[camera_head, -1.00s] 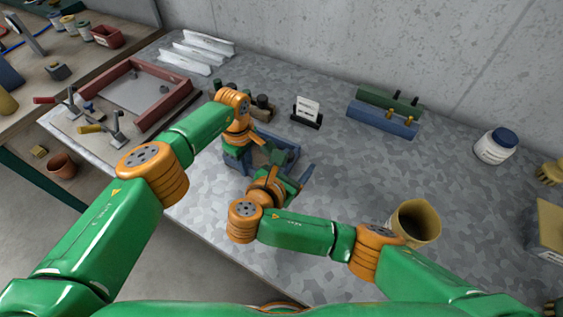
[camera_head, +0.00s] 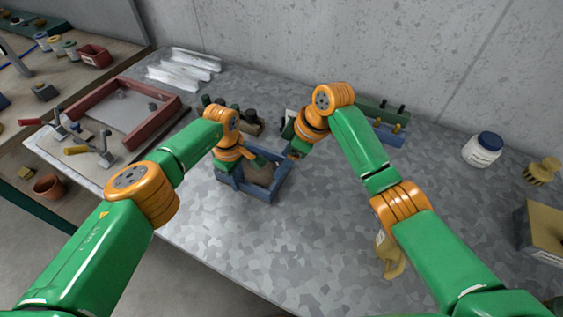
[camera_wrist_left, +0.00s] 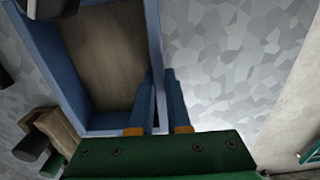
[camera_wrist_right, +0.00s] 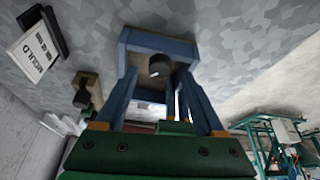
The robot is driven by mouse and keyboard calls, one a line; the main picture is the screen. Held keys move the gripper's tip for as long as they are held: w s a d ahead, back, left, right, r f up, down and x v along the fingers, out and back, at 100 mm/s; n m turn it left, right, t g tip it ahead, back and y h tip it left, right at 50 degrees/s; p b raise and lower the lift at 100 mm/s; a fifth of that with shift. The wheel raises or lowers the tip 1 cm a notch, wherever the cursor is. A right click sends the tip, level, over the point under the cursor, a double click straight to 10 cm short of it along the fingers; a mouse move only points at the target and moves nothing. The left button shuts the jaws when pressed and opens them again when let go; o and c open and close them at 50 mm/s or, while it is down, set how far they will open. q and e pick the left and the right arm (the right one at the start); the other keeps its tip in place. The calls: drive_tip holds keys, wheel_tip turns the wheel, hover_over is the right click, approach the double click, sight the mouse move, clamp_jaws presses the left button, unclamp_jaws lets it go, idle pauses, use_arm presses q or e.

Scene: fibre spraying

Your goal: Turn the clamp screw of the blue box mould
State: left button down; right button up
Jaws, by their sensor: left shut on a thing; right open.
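The blue box mould (camera_head: 270,190) stands on the grey worktop, open at the top with a brown floor. In the left wrist view its blue wall (camera_wrist_left: 154,45) passes between the fingers of my left gripper (camera_wrist_left: 160,80), which is shut on it. My right gripper (camera_head: 292,154) is at the mould's back right side. In the right wrist view my right gripper (camera_wrist_right: 158,78) is open, fingers either side of a dark round knob, the clamp screw (camera_wrist_right: 159,66), on the mould's end wall (camera_wrist_right: 150,38). I cannot tell whether they touch it.
A wooden rack with dark knobs (camera_head: 246,126) stands close behind the mould. A sign reading MOULD (camera_wrist_right: 32,54) is nearby. Green and blue blocks (camera_head: 388,136) and a white jar (camera_head: 482,150) are at the back. A yellow cup (camera_head: 390,258) is partly behind my right arm.

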drive_tip(key=shift+x, duration=1.15)
clamp_jaws()
drive_tip(key=m+t, duration=0.1)
drive_tip(key=m, duration=0.2)
drive_tip(key=shift+s+m+h, duration=0.1)
drive_tip(key=shift+m+h, duration=0.2)
drive_tip(key=shift+h, duration=0.1)
drive_tip(key=shift+a+m+t+h, duration=0.1)
drive_tip(key=shift+m+t+h, duration=0.5)
drive_tip(key=shift+m, duration=1.4)
